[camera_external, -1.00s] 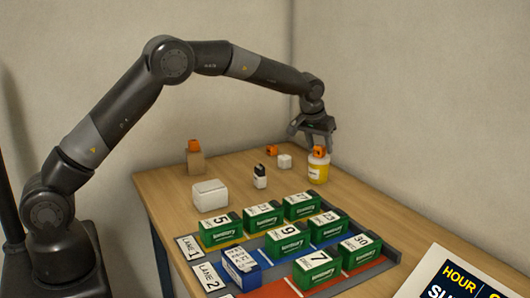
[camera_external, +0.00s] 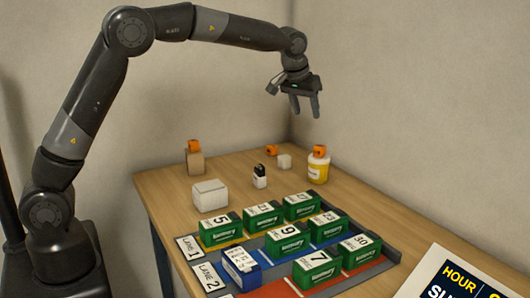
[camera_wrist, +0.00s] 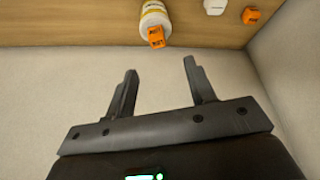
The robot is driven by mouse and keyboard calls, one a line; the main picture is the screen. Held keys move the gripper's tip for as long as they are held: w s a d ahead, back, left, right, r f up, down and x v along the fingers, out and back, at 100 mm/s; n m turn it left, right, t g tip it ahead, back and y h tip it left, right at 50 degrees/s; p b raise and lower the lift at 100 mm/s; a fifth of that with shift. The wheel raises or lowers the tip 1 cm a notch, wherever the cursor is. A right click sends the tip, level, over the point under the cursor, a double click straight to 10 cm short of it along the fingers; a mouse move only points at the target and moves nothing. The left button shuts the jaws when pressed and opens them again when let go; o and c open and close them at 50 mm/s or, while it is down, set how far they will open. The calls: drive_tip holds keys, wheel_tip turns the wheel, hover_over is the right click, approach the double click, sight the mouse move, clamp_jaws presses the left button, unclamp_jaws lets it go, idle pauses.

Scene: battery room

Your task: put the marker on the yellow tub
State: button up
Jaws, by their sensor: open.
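The yellow tub (camera_external: 318,173) has a white upper part and stands at the far right of the table. An orange block, which looks like the marker (camera_external: 319,150), sits on top of it. In the wrist view the tub (camera_wrist: 152,14) and the orange block on it (camera_wrist: 156,37) show at the top middle. My gripper (camera_external: 306,115) is open and empty, well above the tub and apart from it. Its spread fingers (camera_wrist: 160,66) have nothing between them. Two similar orange blocks show: one on a brown box (camera_external: 194,146), one on the table at the back (camera_external: 271,150).
A small white box (camera_external: 284,161), a black-and-white bottle (camera_external: 260,177) and a larger white box (camera_external: 210,196) stand on the table (camera_external: 160,190). Several green boxes (camera_external: 289,240) and a blue box (camera_external: 241,268) fill the front lanes. Walls stand close behind and right.

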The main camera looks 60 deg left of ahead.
drive_tip(key=s+r+m+h, duration=0.1)
drive_tip(key=s+r, duration=0.3)
drive_tip(key=s, duration=0.7)
drive_tip(key=s+r+m, duration=0.1)
drive_tip(key=s+r, duration=0.3)
drive_tip(key=s, duration=0.8)
drive_tip(key=s+f+m, duration=0.1)
drive_tip(key=s+f, duration=0.2)
drive_tip(key=s, duration=0.8)
drive_tip(key=s+d+f+m+t, duration=0.1)
drive_tip(key=s+f, duration=0.3)
drive_tip(key=s, duration=0.8)
drive_tip(key=shift+d+f+h, duration=0.2)
drive_tip(key=shift+f+h, duration=0.1)
